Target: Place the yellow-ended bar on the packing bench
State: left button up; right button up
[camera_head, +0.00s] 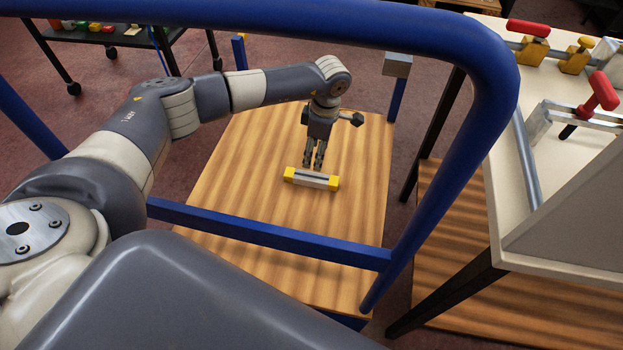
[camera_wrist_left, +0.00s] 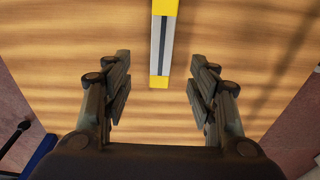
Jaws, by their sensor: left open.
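The yellow-ended bar (camera_head: 312,180) lies on a wooden platform (camera_head: 240,190) inside a blue frame. It has a grey-white body, a dark stripe along its top and yellow ends. My left gripper (camera_head: 315,165) points down just behind the bar in the head view. In the left wrist view the bar (camera_wrist_left: 162,45) runs away from me, centred ahead of the fingers. My left gripper (camera_wrist_left: 160,90) is open and empty, its fingers apart on either side of the bar's line. My right gripper is not in view.
A blue rail (camera_head: 270,235) crosses in front of the platform, with blue tubing above. A pale table (camera_head: 480,75) with red-handled and yellow clamps stands at the right. A dark cart (camera_head: 110,35) with small coloured items stands at the back left. The platform around the bar is clear.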

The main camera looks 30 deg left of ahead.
pick_arm(q)
send_over(312, 176)
notch_tip(312, 176, down, 5)
jog(key=shift+w+d+b, duration=0.1)
jog(key=shift+b, duration=0.2)
notch_tip(312, 176, down, 5)
jog(key=shift+r+b, duration=0.1)
jog(key=shift+b, duration=0.35)
jog(key=shift+f, duration=0.45)
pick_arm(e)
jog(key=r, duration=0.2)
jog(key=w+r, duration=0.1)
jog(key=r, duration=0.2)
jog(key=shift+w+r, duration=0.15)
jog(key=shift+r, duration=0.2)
pick_arm(q)
grip_shut()
